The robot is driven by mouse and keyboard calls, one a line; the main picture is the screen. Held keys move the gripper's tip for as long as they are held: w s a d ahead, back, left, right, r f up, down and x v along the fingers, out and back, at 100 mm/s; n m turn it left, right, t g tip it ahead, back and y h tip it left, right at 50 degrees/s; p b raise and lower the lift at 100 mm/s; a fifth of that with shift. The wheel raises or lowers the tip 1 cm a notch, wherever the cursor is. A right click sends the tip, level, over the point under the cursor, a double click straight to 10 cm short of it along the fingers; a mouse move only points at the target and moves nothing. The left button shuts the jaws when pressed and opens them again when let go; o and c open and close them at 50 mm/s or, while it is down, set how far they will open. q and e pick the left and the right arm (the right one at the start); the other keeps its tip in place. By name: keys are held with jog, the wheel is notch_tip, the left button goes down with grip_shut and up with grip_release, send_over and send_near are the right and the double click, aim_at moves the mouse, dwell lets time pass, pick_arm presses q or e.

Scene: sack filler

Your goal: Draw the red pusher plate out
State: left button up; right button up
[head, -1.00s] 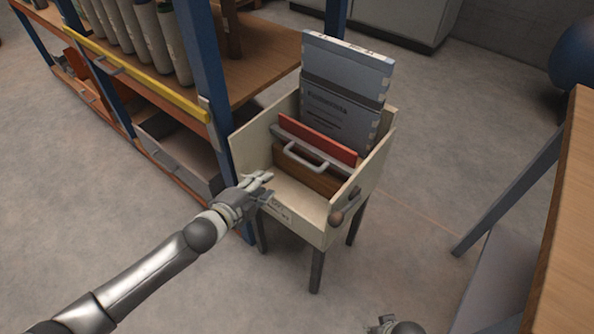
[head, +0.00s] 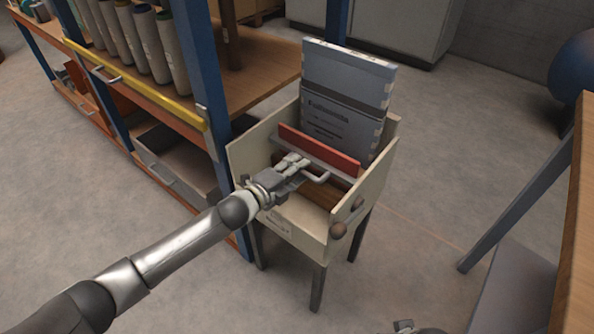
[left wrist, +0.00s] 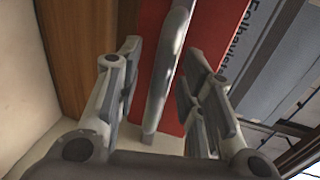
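The red pusher plate (head: 325,150) stands upright inside a cream box on legs (head: 308,240), in front of grey packs. Its pale bar handle (head: 320,178) faces the front of the box. My left gripper (head: 299,162) is over the box at the handle and hides the handle's left part. In the left wrist view the handle (left wrist: 168,70) runs between the two spread fingers, with gaps on both sides; the red plate (left wrist: 200,70) lies beyond. At the bottom edge a small part of my right gripper (head: 408,328) shows; its fingers are unclear.
Grey printed packs (head: 345,85) stand behind the plate. A brown block (head: 325,194) sits below the handle. A blue-posted shelf (head: 205,85) stands close at left, a wooden table (head: 578,230) at right.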

pick_arm(q)
jog(key=shift+w+d, duration=0.15)
jog(key=shift+w, duration=0.1)
pick_arm(e)
jog(key=shift+r, duration=0.3)
pick_arm(q)
jog(key=shift+c, duration=0.2)
grip_shut()
jog(key=shift+s, duration=0.15)
jog(key=f+p+v, duration=0.2)
jog(key=p+v, duration=0.2)
jog(key=v, duration=0.7)
jog(key=shift+f+p, duration=0.35)
jog(key=shift+p, duration=0.05)
pick_arm(e)
jog(key=s+f, duration=0.3)
jog(key=f, duration=0.5)
jog(key=s+f+g, duration=0.1)
jog(key=s+f, duration=0.2)
jog(key=f, duration=0.5)
jog(key=shift+s+a, duration=0.15)
jog(key=shift+a, duration=0.1)
pick_arm(q)
jog(key=shift+s, duration=0.1)
